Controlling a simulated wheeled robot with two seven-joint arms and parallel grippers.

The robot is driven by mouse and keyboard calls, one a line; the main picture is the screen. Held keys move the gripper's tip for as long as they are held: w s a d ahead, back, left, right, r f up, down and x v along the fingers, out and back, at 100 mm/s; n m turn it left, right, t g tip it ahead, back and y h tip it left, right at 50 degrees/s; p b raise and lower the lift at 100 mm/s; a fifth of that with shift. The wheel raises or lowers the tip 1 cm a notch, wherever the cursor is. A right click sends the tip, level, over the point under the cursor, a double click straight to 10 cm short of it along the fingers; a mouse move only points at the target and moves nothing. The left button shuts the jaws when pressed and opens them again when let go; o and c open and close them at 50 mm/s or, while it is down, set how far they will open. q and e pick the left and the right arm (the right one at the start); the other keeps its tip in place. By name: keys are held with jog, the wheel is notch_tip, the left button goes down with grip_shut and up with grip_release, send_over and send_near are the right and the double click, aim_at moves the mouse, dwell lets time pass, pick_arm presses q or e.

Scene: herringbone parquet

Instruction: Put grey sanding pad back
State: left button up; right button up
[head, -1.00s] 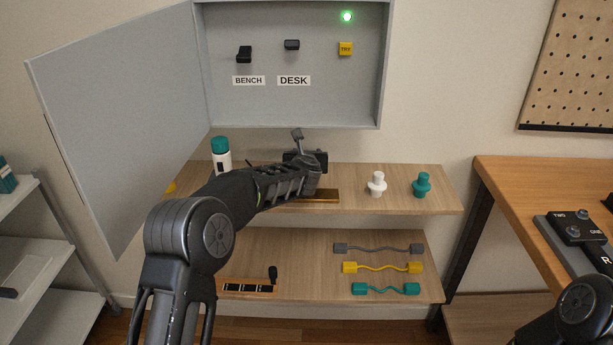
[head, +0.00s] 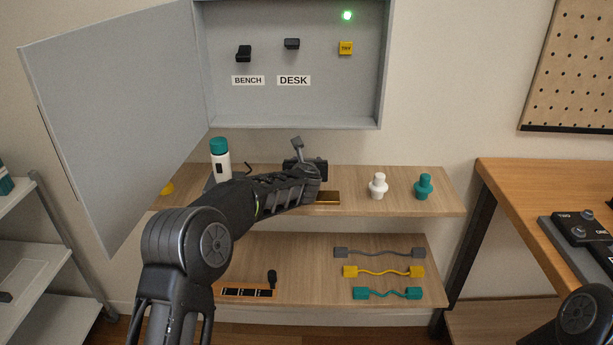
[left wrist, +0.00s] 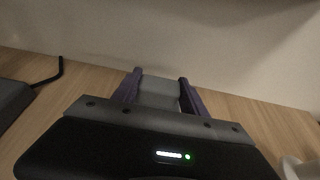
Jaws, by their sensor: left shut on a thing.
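A grey block that looks like the sanding pad sits between the purple fingers of my left gripper in the left wrist view (left wrist: 158,92). The left gripper (head: 298,148) is shut on it, above the back of the upper wooden shelf (head: 420,204), near the wall. In the head view my own wrist and arm hide most of the pad and the shelf around it. I cannot tell whether the pad touches the shelf. A brown, shiny-edged tray or block (head: 328,198) lies on the shelf just in front of the gripper. My right gripper is out of view.
A white bottle with a teal cap (head: 220,160) stands left of my arm. White (head: 378,186) and teal (head: 424,187) knobs stand to the right. The open grey cabinet (head: 290,105) hangs above, its door (head: 110,120) swung left. Cables (head: 385,271) lie on the lower shelf.

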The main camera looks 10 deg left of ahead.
pick_arm(q)
jog(key=shift+f+b, duration=0.25)
jog(key=shift+b, duration=0.05)
jog(key=o, duration=1.8)
jog(key=shift+c, duration=0.2)
jog(key=shift+s+d+r, duration=0.15)
jog(key=shift+s+r, duration=0.1)
jog(key=shift+s, duration=0.4)
jog(key=b+v, duration=0.2)
jog(key=v, duration=0.4)
jog(key=shift+s, duration=0.2)
